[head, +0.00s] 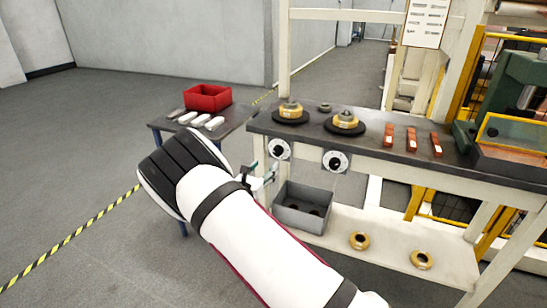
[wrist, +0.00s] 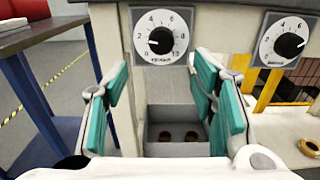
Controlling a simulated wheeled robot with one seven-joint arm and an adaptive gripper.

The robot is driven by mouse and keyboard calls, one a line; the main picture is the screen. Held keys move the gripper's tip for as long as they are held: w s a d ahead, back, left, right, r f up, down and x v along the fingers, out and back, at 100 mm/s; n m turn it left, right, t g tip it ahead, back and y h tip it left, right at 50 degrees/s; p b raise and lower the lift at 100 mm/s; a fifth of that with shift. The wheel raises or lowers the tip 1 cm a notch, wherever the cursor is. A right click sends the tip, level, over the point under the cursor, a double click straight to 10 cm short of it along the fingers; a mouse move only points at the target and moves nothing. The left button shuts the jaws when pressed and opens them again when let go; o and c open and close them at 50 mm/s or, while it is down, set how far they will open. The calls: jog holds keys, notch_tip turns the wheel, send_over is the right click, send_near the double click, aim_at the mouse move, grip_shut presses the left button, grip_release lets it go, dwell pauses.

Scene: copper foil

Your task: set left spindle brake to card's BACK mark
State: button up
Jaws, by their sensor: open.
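The left spindle brake is a round white dial with a black knob (wrist: 161,40) on the bench front, with numbers around it; it also shows in the head view (head: 280,149). I cannot clearly tell where its pointer stands. My gripper (wrist: 161,82) is open, its teal-padded fingers on either side below the dial, touching nothing visible. In the head view my gripper (head: 263,174) is just below and left of the left dial. A card (head: 425,22) hangs at the upper right; its writing is too small to read.
A second dial (wrist: 288,44) sits to the right. Brass-coloured spools on black discs (head: 290,110) and copper-coloured blocks (head: 412,138) stand on the bench. A grey bin (head: 302,213) and rings (head: 359,240) are on the lower shelf. A side table with a red bin (head: 208,98) stands left.

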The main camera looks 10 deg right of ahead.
aim_at(277, 153)
jog(key=b+x, duration=0.1)
jog(key=x, duration=0.8)
jog(key=shift+w+d, duration=0.15)
jog(key=shift+d, duration=0.1)
jog(key=c, duration=1.1)
